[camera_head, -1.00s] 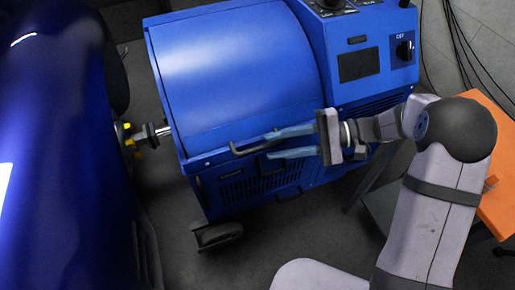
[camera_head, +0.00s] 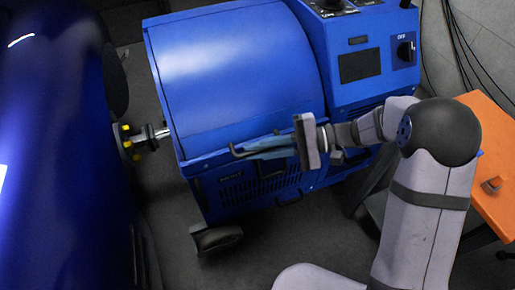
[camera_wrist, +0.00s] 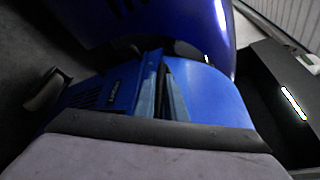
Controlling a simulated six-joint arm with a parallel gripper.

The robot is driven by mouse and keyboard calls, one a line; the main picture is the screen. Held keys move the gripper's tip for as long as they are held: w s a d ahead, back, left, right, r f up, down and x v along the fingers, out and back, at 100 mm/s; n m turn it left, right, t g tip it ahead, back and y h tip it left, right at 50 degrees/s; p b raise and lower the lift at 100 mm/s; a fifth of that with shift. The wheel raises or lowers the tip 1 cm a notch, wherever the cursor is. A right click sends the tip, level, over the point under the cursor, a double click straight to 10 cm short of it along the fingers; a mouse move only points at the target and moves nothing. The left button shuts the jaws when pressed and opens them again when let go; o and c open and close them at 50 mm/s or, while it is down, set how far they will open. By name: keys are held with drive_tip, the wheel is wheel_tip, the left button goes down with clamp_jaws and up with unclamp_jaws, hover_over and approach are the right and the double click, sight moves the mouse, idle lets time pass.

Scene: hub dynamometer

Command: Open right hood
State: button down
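The blue machine's large curved hood (camera_head: 235,65) is down in the head view. A dark bar handle (camera_head: 237,152) runs along its lower front edge. My gripper (camera_head: 265,148) reaches in from the right, its light-blue fingers drawn close together around the handle, whose left end sticks out past them. The fingers partly hide the rest of the handle. In the wrist view the two fingers (camera_wrist: 163,85) have only a narrow dark gap between them, against the machine's blue surface; the exact contact is hard to see there.
A dark-blue car body (camera_head: 60,150) stands on the left, joined near a hub shaft (camera_head: 150,135) to the machine. A control panel (camera_head: 365,50) is at the machine's upper right. An orange tabletop (camera_head: 490,130) is at right. A black caster wheel (camera_head: 218,238) stands below.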

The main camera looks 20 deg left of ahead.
drive_tip(key=shift+s+d+r+p, duration=0.1)
drive_tip(key=shift+d+r+p, duration=0.05)
drive_tip(key=shift+r+p, duration=0.65)
wheel_tip(320, 180, up, 24)
drive_tip(key=s+d+m+g+h+p, duration=0.1)
drive_tip(key=m+h+p, duration=0.3)
drive_tip(key=p, duration=2.5)
drive_tip(key=w+a+r+m+p, duration=0.1)
drive_tip(key=w+a+r+p, duration=0.2)
drive_tip(key=r+p, duration=0.3)
drive_tip(key=w+a+r+m+g+p, duration=0.1)
drive_tip(key=w+a+r+p, duration=0.2)
drive_tip(key=r+p, duration=0.3)
drive_tip(key=w+a+r+m+p, duration=0.1)
drive_tip(key=w+a+r+p, duration=0.3)
drive_tip(key=r, duration=0.6)
drive_tip(key=shift+r+p, duration=0.15)
drive_tip(key=shift+p, duration=1.25)
